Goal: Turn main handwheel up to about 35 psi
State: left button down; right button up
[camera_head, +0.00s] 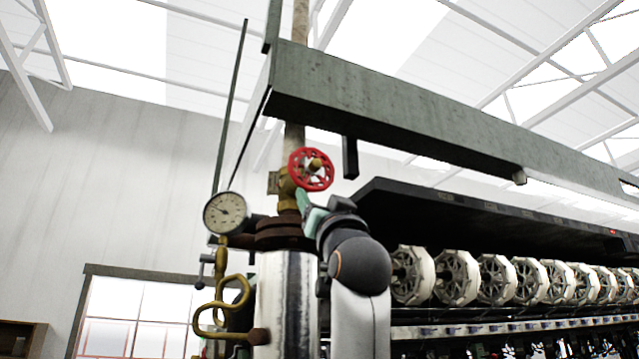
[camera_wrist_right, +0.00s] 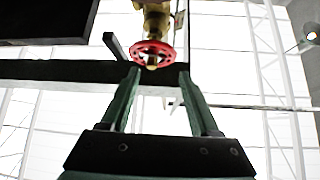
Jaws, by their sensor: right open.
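The red main handwheel (camera_head: 313,166) sits on a brass valve (camera_head: 287,188) above the steel cylinder. A round white pressure gauge (camera_head: 225,213) is to its left; its dark needle shows, but its numbers are too small to read. My right gripper (camera_head: 308,208) is just below the handwheel, with its green fingers pointing up towards it. In the right wrist view the handwheel (camera_wrist_right: 152,53) appears beyond and between the spread fingertips of my right gripper (camera_wrist_right: 158,75). Nothing is between the fingers, and I cannot tell whether they touch the rim. My left gripper is not in view.
A green-grey beam (camera_head: 390,105) runs overhead above the handwheel. A curled brass pipe (camera_head: 222,308) hangs below the gauge beside the steel cylinder (camera_head: 286,300). A row of white reels (camera_head: 458,277) stands at the right under a dark canopy (camera_head: 450,215).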

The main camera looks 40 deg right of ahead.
aim_at(317, 163)
jog(key=shift+m+h, duration=0.5)
jog(key=w+d+r+p, duration=0.1)
jog(key=r+p, duration=0.1)
jog(key=r, duration=0.1)
jog(key=w+d+r+p, duration=0.2)
jog(key=r+p, duration=0.1)
jog(key=r, duration=0.1)
jog(key=w+d+r+p, duration=0.1)
jog(key=w+r+p, duration=0.1)
jog(key=r+p, duration=0.1)
jog(key=shift+d+r, duration=0.25)
jog(key=shift+r, duration=0.3)
grip_shut()
